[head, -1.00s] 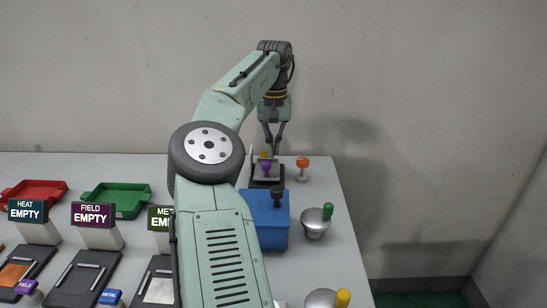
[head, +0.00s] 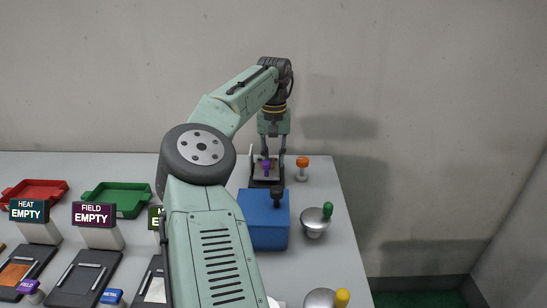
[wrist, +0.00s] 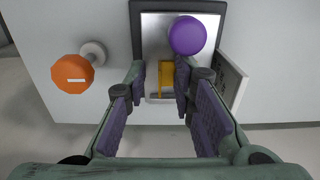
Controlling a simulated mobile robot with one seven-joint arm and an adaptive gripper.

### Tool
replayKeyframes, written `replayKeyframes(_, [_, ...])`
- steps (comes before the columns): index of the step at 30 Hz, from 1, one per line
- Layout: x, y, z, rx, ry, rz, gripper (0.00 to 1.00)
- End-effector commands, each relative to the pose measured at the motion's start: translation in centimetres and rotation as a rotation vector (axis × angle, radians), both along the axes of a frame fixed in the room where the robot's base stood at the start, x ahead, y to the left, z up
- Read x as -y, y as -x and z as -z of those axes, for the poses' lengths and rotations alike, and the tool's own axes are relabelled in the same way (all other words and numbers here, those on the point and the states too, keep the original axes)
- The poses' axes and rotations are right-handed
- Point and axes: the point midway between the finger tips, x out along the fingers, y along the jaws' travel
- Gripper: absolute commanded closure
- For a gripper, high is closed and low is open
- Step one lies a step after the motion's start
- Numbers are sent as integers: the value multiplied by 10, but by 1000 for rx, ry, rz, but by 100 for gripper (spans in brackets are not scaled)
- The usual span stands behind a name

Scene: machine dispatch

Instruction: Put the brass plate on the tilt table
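My gripper (wrist: 160,80) is open, its two padded fingers apart and pointing down at the far end of the bench; it also shows in the head view (head: 268,160). Between the fingertips is a small yellow brass-coloured piece (wrist: 167,78), probably the brass plate; I cannot tell whether either finger touches it. It is at the edge of a silver plate in a black frame (wrist: 136,18), probably the tilt table. A purple ball-topped knob (wrist: 187,35) stands beyond the piece and hides part of the silver surface.
An orange knob on a post (wrist: 72,74) stands beside the black frame. A pale upright panel (wrist: 233,80) stands close by the other finger. In the head view, a blue box (head: 264,222) and a metal bowl with a green knob (head: 314,222) stand nearer me.

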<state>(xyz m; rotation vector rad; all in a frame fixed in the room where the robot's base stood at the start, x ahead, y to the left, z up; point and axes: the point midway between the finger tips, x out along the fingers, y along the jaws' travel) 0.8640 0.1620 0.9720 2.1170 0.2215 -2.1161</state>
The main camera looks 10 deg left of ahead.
Motion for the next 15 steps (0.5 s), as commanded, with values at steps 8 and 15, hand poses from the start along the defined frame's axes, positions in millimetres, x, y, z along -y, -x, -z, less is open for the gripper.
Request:
replayKeyframes(8, [0,0,-1,1,0,0,75])
replayKeyframes(15, [1,-1,-26,5,2,-1,75])
